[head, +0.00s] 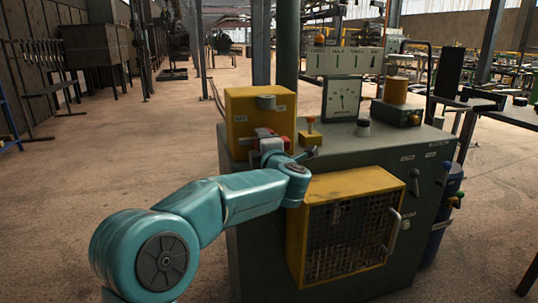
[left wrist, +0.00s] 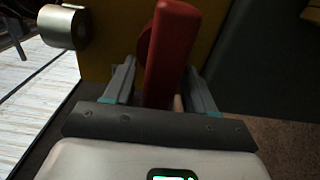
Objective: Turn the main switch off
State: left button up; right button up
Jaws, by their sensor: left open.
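The yellow switch box (head: 245,105) sits on the left of the dark green cabinet's top and carries small labels too small to read. Its red lever (left wrist: 172,50) shows large in the left wrist view; in the head view only a bit of red shows beside my gripper. My left gripper (left wrist: 160,72) is at the front of the box, open, with one finger on each side of the red lever. I cannot tell whether either finger touches it. A grey cylindrical knob (head: 266,102) is on the box, and a grey cylinder (left wrist: 62,26) shows in the wrist view. My right gripper is not in view.
The cabinet (head: 425,175) carries a dial gauge (head: 341,98), a small yellow device (head: 310,137) and an orange cylinder (head: 396,90). A yellow mesh guard (head: 345,240) with a handle projects from its front, close to my wrist.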

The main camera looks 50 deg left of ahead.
pick_arm(q)
jog(key=p+v, duration=0.2)
jog(key=v, duration=1.3)
jog(key=shift+d+p, duration=0.3)
jog(key=shift+d, duration=0.05)
